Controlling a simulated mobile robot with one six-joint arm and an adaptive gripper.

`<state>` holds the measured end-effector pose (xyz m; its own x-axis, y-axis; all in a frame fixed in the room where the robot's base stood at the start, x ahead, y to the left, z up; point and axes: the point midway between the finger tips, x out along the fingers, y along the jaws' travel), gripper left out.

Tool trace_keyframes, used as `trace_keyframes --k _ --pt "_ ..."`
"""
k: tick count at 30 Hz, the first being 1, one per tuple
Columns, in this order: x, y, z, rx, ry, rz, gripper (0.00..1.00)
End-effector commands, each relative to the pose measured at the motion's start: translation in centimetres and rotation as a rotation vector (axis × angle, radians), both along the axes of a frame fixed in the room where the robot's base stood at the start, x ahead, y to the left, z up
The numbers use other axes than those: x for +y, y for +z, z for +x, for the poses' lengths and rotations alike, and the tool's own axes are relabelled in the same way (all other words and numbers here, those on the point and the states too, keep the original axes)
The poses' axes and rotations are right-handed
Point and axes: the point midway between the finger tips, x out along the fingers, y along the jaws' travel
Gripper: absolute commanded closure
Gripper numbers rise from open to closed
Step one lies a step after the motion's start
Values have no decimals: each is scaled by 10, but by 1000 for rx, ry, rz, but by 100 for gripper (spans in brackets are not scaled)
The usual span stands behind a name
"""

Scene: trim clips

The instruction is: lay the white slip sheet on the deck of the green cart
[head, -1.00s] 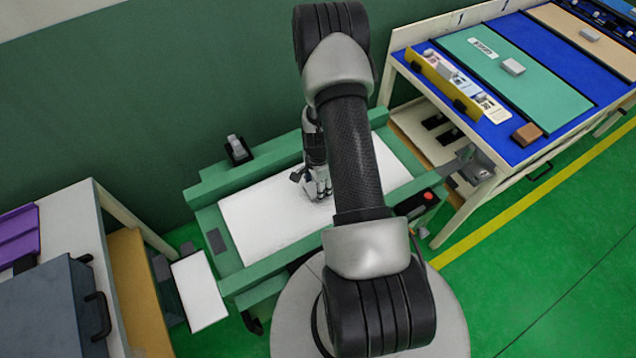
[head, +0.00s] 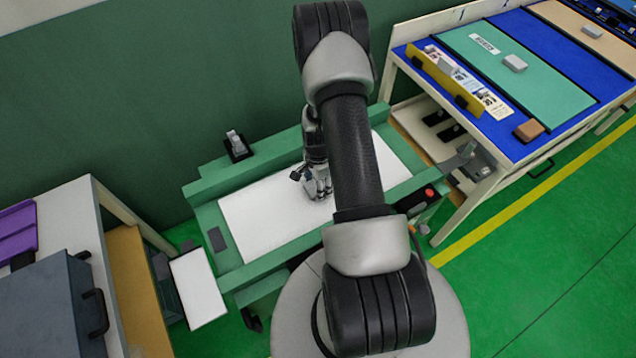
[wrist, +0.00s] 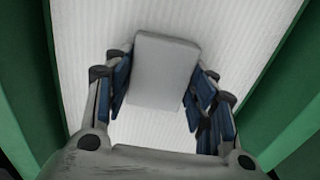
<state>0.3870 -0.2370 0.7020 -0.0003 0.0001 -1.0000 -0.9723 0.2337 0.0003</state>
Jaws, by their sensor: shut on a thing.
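The white slip sheet (head: 255,222) lies along the deck of the green cart (head: 222,186), between its raised long sides. I cannot tell whether its whole underside touches the deck. In the wrist view the sheet (wrist: 235,30) is a ribbed white surface with green cart sides at left and right. A pale grey block (wrist: 163,70) stands out over it. My gripper (head: 318,188) is low over the middle of the sheet, partly hidden by my arm. In the wrist view my gripper (wrist: 158,95) has its fingers on either side of the block, shut on it.
A bench with a blue top (head: 500,134) stands at right, carrying coloured panels, a yellow rack (head: 440,72) and a brown block (head: 529,130). A grey case (head: 45,310) sits on the left bench. A white panel (head: 199,288) is beside the cart's left end. Green floor is clear at lower right.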

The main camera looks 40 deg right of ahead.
Motion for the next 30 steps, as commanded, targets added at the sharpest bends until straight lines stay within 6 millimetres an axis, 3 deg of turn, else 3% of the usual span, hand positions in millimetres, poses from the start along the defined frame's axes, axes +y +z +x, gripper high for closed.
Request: trace_keyframes --k 3,4,13,24,30 --pt "0 -3 0 -1 0 0 79" --pt "0 -2 0 -1 0 0 47" --pt "0 -2 0 -1 0 0 27" --pt "0 -1 0 0 0 0 25" --pt "-1 24 1 -4 0 -2 25"
